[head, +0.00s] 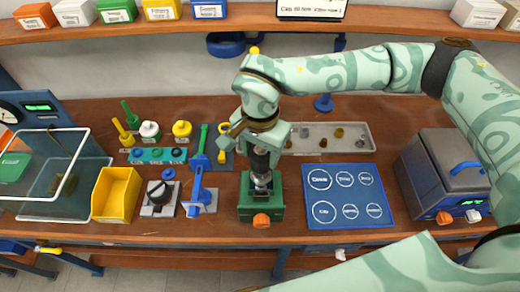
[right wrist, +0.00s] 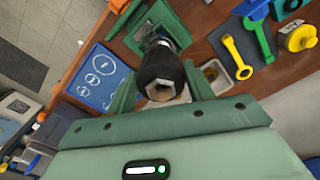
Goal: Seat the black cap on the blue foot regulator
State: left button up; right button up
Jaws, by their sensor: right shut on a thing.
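The black cap (head: 261,159) is between the fingers of my right gripper (head: 260,146), which is shut on it. In the right wrist view the cap (right wrist: 160,68) shows a hexagonal end towards the camera, with the fingers of my right gripper (right wrist: 162,82) beside it. Directly below the cap, a silver regulator body (head: 261,181) stands upright in a green fixture (head: 261,212) with an orange knob. The cap appears in line with the body; I cannot tell whether it is fully down. No blue foot is clearly visible there. My left gripper is not in view.
A blue mat (head: 347,222) with white circles lies right of the fixture. Blue stands (head: 199,200), a black-knobbed block (head: 159,201) and a yellow bin (head: 117,194) stand left. A grey tray (head: 305,150) with small parts lies behind; a blue-grey device (head: 418,176) stands right.

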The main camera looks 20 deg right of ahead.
jog(key=shift+f+b, duration=1.4)
jog(key=shift+f, duration=0.75)
dwell(1.7)
jog(key=o, duration=1.6)
jog(key=shift+c, duration=0.2)
jog(key=shift+r+p, duration=2.7)
jog(key=shift+r, duration=1.35)
